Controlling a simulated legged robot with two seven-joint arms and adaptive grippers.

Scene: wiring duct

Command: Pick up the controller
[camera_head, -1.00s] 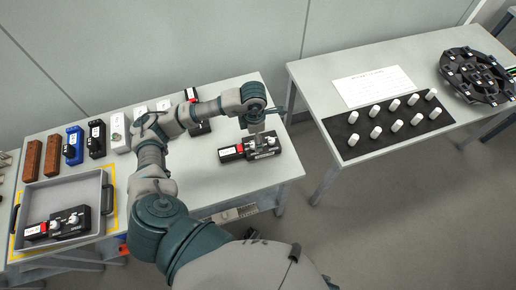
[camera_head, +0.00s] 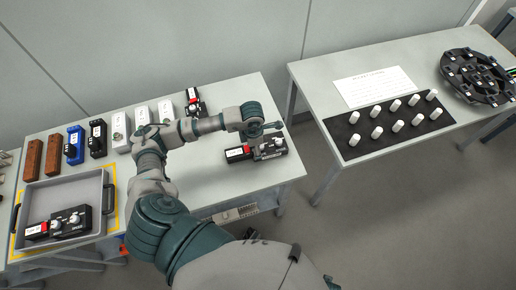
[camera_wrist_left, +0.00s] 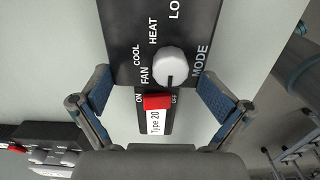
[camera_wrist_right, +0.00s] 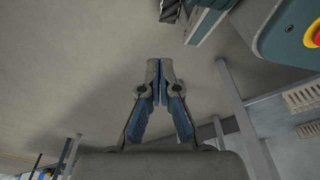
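A black controller (camera_head: 268,150) with white knobs and a red switch lies on the right end of the left table. In the left wrist view its panel (camera_wrist_left: 135,20), with a white knob and a red switch beside a "Type 20" label, fills the upper middle. My left gripper (camera_wrist_left: 156,85) is open above it, with one finger near each side; contact cannot be told. In the head view my left wrist partly covers the controller. A similar controller (camera_head: 70,221) sits in the grey tray (camera_head: 88,187). My right gripper (camera_wrist_right: 160,70) is shut and empty, away from the controllers.
Brown blocks (camera_head: 33,160), a blue unit (camera_head: 73,145), a black unit (camera_head: 97,139) and white units (camera_head: 142,117) line the back of the table. A red-and-black unit (camera_head: 194,102) stands behind my arm. A second table (camera_head: 312,85) is at the right, across a gap.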

